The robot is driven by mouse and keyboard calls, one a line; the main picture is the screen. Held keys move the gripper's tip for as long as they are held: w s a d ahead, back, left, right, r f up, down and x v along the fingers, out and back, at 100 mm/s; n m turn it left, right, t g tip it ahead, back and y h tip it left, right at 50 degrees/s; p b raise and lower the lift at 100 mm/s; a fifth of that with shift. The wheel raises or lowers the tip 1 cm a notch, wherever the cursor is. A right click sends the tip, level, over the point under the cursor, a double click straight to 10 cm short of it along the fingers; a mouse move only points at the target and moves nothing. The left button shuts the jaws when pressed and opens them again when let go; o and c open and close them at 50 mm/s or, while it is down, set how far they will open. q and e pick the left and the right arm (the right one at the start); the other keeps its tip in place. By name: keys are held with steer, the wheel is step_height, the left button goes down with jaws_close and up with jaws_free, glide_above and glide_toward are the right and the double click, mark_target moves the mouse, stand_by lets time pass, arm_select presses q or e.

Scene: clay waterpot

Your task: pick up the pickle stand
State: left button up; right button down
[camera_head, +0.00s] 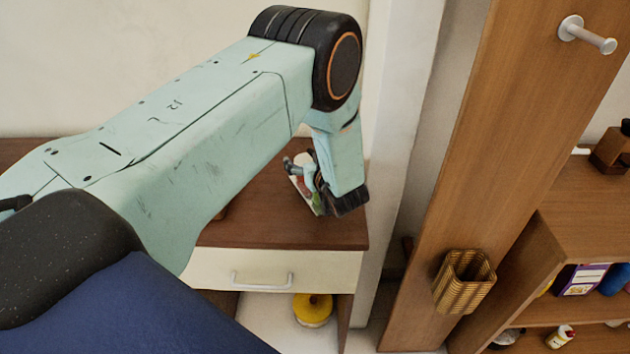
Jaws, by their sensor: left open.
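My left arm reaches in from the left, over the brown top of a cabinet, and bends downward at its black joint. My left gripper (316,196) is low over the cabinet top near its right side and is open. A small white, red and green item (300,183), perhaps the pickle stand, shows at the gripper. It is partly covered by the gripper, and I cannot tell whether they touch. My right gripper is not in view.
The cabinet (340,234) has a cream drawer (215,262) with a white handle. A yellow round thing (313,308) sits below it. On the right stand a wooden panel (510,130) with a peg (590,36), a wicker basket (464,281) and shelves (585,225).

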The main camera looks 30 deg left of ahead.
arm_select(q)
steer(key=shift+w+f, duration=0.15)
steer(key=shift+c, duration=0.6)
steer(key=shift+s+r, duration=0.2)
steer(key=shift+s, duration=0.05)
steer(key=c, duration=0.5)
steer(key=shift+f, duration=0.1)
jaws_close()
